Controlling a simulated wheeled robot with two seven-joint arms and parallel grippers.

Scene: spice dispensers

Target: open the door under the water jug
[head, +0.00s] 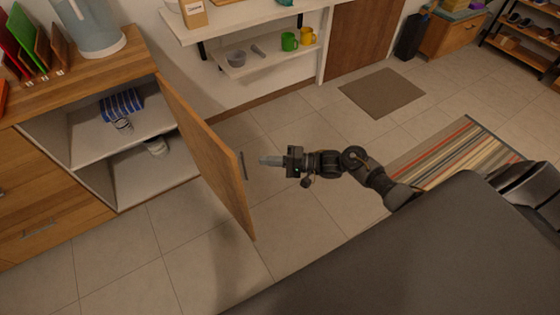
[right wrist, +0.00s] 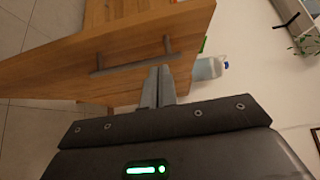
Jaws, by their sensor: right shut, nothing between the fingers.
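The wooden cabinet door (head: 207,150) stands swung open, hinged on its right side beside the cabinet opening. The water jug (head: 92,26) stands on the cabinet top above it. My right gripper (head: 264,160) is shut and empty, just to the right of the door's dark bar handle (head: 243,165). In the right wrist view, the closed fingertips (right wrist: 158,72) point at the door (right wrist: 110,55) close to its handle (right wrist: 135,62); I cannot tell whether they touch. The jug (right wrist: 209,67) shows partly behind the door there. My left gripper is not in view.
Inside the cabinet (head: 60,155) are a blue striped item (head: 121,103) and small pale items on two shelves. A wall shelf (head: 270,60) holds green and yellow mugs. A brown mat (head: 381,93) and a striped rug (head: 460,155) lie on open tiled floor.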

